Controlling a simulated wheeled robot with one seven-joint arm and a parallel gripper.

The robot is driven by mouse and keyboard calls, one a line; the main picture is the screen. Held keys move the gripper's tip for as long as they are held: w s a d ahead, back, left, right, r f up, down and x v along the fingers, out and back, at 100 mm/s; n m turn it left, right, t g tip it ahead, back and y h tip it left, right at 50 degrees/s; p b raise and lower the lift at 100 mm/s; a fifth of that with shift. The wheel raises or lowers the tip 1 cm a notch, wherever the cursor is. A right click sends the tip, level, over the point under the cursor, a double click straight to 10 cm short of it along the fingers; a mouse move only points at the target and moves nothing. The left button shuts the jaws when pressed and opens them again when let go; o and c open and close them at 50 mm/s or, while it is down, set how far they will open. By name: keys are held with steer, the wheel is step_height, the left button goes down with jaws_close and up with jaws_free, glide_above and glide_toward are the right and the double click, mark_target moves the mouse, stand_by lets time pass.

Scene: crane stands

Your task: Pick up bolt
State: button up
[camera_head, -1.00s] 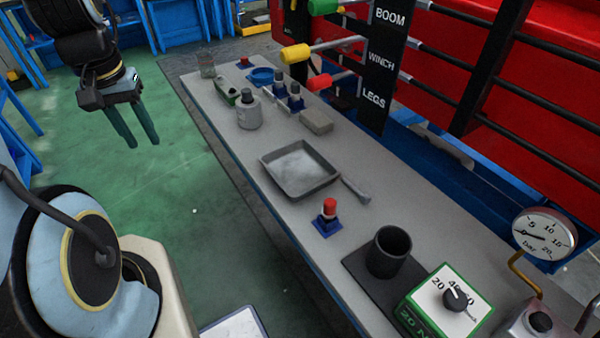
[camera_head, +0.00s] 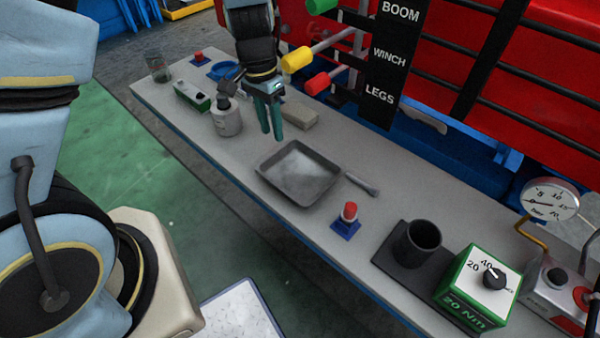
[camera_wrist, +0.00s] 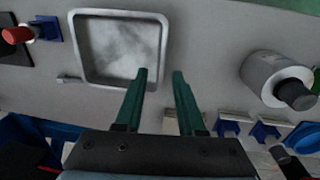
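A short grey rod with a thicker end, which looks like the bolt (camera_head: 362,184), lies on the bench just right of the square metal tray (camera_head: 262,172). It also shows in the wrist view (camera_wrist: 70,78), left of the tray's lower corner (camera_wrist: 78,45). My gripper (camera_head: 272,136) points down above the bench, behind the tray and apart from the bolt. In the wrist view its two green fingers (camera_wrist: 160,74) are apart with nothing between them. The gripper is open and empty.
A red-topped piece on a blue base (camera_head: 347,217), a dark cup (camera_head: 417,243) and a green box (camera_head: 470,290) stand nearer. Levers (camera_head: 318,83) overhang the bench's back.

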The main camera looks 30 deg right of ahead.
steer(key=shift+s+d+f+p, duration=0.1)
steer(key=shift+f+p, duration=0.05)
steer(key=shift+f, duration=1)
steer(key=shift+s+a+f+p, duration=0.1)
steer(key=shift+s+f+p, duration=0.1)
steer(key=shift+f, duration=1)
steer(key=shift+s+d+f+p, duration=0.1)
steer(key=shift+f+p, duration=0.05)
steer(key=shift+f, duration=1)
jaws_close()
